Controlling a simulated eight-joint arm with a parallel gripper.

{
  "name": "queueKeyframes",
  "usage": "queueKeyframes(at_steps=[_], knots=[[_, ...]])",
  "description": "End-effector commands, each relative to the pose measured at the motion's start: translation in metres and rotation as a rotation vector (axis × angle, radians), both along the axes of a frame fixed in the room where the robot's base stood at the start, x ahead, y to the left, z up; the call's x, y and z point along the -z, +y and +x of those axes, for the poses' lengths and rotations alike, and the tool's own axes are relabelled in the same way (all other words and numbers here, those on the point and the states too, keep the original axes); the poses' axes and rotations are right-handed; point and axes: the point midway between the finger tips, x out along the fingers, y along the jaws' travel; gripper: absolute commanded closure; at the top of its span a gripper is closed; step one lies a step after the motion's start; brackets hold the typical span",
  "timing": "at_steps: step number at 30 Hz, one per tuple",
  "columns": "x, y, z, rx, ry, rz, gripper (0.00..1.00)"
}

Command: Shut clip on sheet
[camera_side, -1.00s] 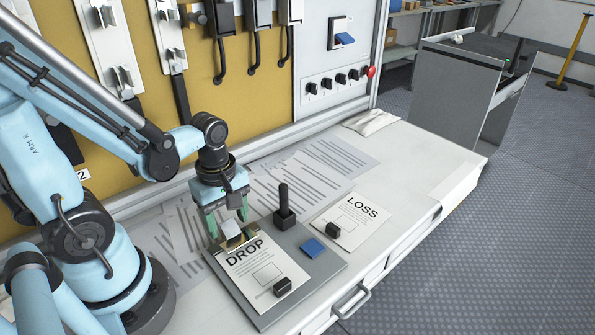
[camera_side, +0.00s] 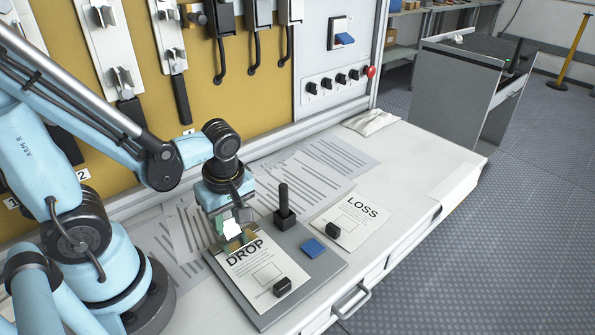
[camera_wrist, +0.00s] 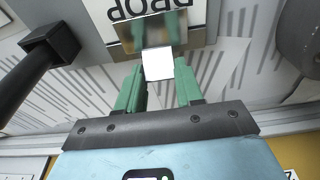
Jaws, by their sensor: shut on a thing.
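The DROP sheet (camera_side: 262,270) lies on a grey board (camera_side: 310,272) on the bench. The brass-coloured clip (camera_side: 237,243) is at the sheet's top edge; it also shows in the wrist view (camera_wrist: 195,37), above the DROP lettering's near side. A bright white square tab (camera_side: 232,229) stands at the clip, and in the wrist view the tab (camera_wrist: 158,64) is between my green fingers. My gripper (camera_side: 236,236) is shut on the clip, tilted over the board's upper left end. Whether the clip's jaw presses flat on the sheet cannot be told.
A black upright handle (camera_side: 284,207) stands on the board close to the right of my gripper.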

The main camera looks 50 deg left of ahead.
Motion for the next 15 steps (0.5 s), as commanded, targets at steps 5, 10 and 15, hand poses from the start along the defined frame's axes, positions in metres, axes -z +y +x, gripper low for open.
queueKeyframes(at_steps=[5, 10, 15], knots=[[-0.0009, -0.004, -0.0005, 0.006, 0.001, 0.083, 0.94], [-0.0018, -0.0044, -0.0006, 0.001, -0.002, 0.112, 0.94], [-0.0018, -0.0043, -0.0004, 0.0, -0.002, 0.112, 0.94]])
